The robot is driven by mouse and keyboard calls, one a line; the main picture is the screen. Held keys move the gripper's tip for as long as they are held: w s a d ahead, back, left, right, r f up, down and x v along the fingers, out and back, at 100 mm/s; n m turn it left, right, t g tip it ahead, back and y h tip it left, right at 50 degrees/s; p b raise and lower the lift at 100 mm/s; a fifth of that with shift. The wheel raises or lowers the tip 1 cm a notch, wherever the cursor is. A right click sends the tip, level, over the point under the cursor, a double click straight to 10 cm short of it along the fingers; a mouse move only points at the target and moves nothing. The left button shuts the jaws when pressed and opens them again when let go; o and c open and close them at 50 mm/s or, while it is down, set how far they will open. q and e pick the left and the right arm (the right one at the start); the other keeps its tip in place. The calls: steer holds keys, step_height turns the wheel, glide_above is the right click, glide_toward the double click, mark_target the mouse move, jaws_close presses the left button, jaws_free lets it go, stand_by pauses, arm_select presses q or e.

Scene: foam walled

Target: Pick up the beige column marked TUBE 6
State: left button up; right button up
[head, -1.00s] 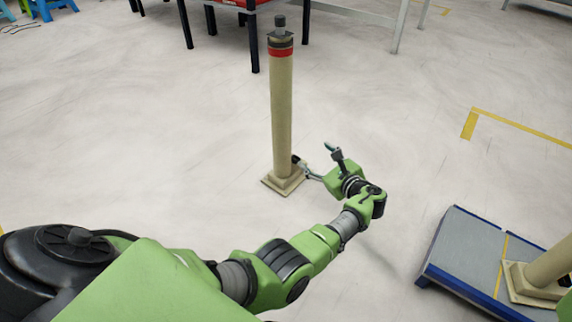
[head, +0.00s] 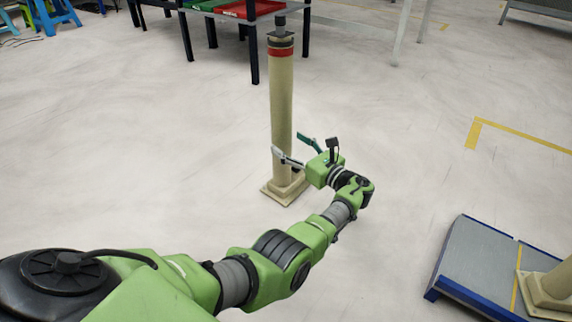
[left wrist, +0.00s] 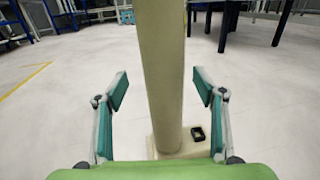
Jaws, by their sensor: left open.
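A beige column (head: 281,120) stands upright on its square base on the floor in the head view. It has a red band and a dark cap at the top. No marking is readable on it. My left gripper (head: 290,146) is open at the column's lower part. In the left wrist view the column (left wrist: 164,70) rises between the two spread fingers of the left gripper (left wrist: 160,92), with a gap on each side. Its base, with a small dark square piece on it, shows below. My right gripper is not in view.
A grey platform with blue edges (head: 485,262) lies at the right, with a second beige column (head: 555,280) on it, cut off by the frame. A dark-legged table with red and green trays (head: 245,10) stands behind. The floor around the column is clear.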

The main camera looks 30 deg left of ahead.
arm_select(q)
steer(key=b+x, duration=0.2)
steer(key=x, duration=0.1)
steer(key=b+x, duration=0.1)
steer(key=shift+w+a+f+b, duration=0.15)
steer(key=shift+w+f+b, duration=0.05)
steer(key=shift+w+b, duration=0.2)
steer(key=shift+a+r, duration=0.15)
steer(key=shift+a, duration=0.15)
steer(key=c, duration=1.8)
steer(key=shift+w+r, duration=0.1)
steer(key=shift+r, duration=0.3)
jaws_close()
steer(key=shift+f, duration=0.1)
